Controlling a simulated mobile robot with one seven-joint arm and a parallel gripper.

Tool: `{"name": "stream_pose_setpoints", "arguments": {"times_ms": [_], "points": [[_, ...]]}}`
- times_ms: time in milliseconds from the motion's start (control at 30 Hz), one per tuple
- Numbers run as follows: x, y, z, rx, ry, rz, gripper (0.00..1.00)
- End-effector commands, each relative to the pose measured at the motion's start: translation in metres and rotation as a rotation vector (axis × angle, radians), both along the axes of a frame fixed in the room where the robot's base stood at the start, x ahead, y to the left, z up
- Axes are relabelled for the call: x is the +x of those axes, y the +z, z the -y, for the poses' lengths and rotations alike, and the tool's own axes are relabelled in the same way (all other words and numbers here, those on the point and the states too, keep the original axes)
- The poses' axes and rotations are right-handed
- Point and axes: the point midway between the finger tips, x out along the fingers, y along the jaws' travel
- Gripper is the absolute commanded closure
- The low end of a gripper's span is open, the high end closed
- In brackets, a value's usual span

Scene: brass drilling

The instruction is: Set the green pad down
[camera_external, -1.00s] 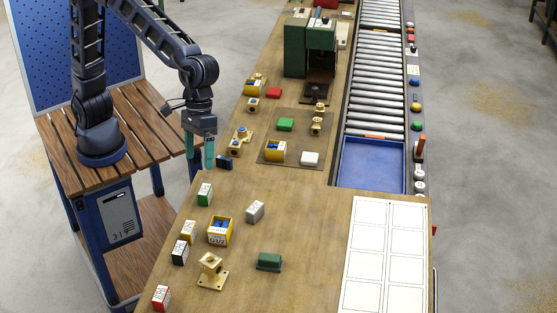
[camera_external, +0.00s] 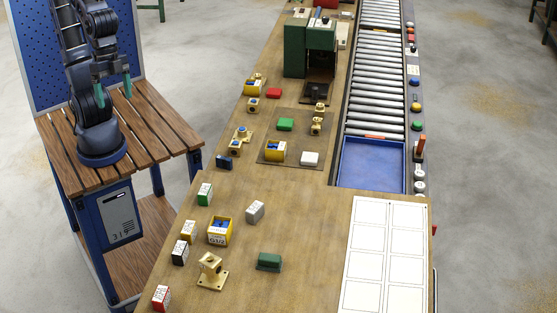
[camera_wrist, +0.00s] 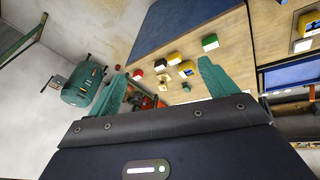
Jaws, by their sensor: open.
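Most likely the green pad (camera_external: 285,124) is the bright green block lying flat on the brown board (camera_external: 295,141) on the long table. A darker green block (camera_external: 269,261) lies nearer the front of the table. My gripper (camera_external: 113,88) is drawn back over my wooden-topped base, well left of the table. Its teal fingers are apart with nothing between them, and they also show in the wrist view (camera_wrist: 162,72). I cannot tell whether the pad shows in the wrist view.
The board also holds a white block (camera_external: 309,158), a yellow bin (camera_external: 275,151) and a brass part (camera_external: 317,126). A green press (camera_external: 295,48) stands behind. A blue tray (camera_external: 372,165) and rollers are on the right.

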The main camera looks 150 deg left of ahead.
Motion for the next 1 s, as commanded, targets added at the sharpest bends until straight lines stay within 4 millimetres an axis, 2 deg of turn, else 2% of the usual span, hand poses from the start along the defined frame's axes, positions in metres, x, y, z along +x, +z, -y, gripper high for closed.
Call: {"name": "stream_pose_setpoints", "arguments": {"times_ms": [33,200,400,533,1000], "points": [[-0.017,-0.003,0.003,0.027,-0.049,0.014,0.15],[-0.061,-0.017,0.008,0.127,-0.212,0.044,0.15],[-0.089,-0.030,0.009,0.199,-0.325,0.062,0.15],[-0.095,-0.034,0.009,0.214,-0.348,0.064,0.15],[-0.095,-0.034,0.009,0.215,-0.348,0.063,0.15]]}}
